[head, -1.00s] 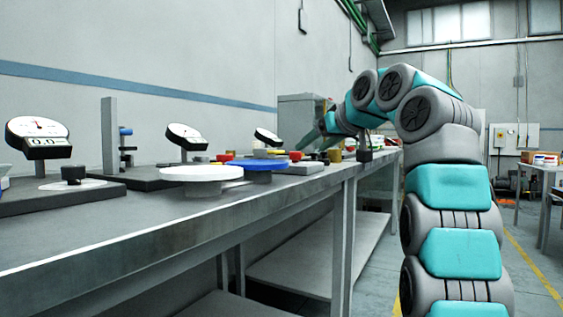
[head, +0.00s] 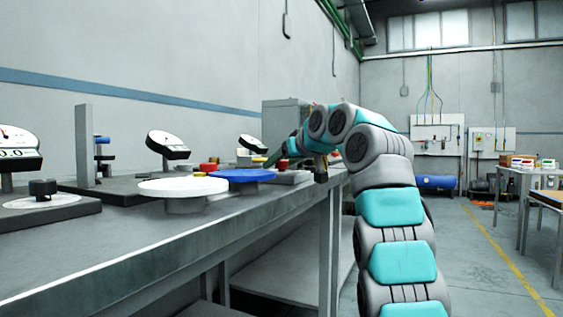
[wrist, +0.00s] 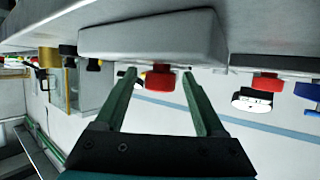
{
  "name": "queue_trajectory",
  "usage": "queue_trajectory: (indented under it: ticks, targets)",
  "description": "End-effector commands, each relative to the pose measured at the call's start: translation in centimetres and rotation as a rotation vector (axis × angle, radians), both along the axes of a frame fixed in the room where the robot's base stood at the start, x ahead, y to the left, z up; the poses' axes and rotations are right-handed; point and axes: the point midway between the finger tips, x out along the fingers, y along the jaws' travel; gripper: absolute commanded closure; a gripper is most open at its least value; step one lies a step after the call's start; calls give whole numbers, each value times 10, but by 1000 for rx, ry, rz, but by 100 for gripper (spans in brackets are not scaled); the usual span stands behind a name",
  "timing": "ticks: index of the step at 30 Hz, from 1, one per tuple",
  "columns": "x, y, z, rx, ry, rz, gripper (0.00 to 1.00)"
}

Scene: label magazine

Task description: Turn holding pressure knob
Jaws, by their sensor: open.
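A red knob (wrist: 160,77) sits on the face of a pale grey block (wrist: 150,38) in the wrist view, which appears upside down. My gripper (wrist: 160,76) is open, with its two green fingers on either side of the red knob and a gap to each. Whether the knob lies fully between the fingertips or just beyond them I cannot tell. In the head view my gripper (head: 274,158) is small at the far end of the bench, beside a red knob (head: 283,163). No label is readable to show which knob sets holding pressure.
The long grey bench (head: 120,255) carries a white disc (head: 183,187), a blue disc (head: 241,175), a black knob (head: 42,187) on a dial plate and several gauges. In the wrist view another red knob (wrist: 266,82) and a gauge (wrist: 252,102) stand to the right.

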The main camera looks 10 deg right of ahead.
Motion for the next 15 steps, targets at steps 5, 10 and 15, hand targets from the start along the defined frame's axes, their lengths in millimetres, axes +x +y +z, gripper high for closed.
queue_trajectory:
  ticks: [5,10,15]
  targets:
    - [0,0,0,0,-1,0,33]
    - [-1,0,0,0,-1,0,52]
    - [0,0,0,0,-1,0,71]
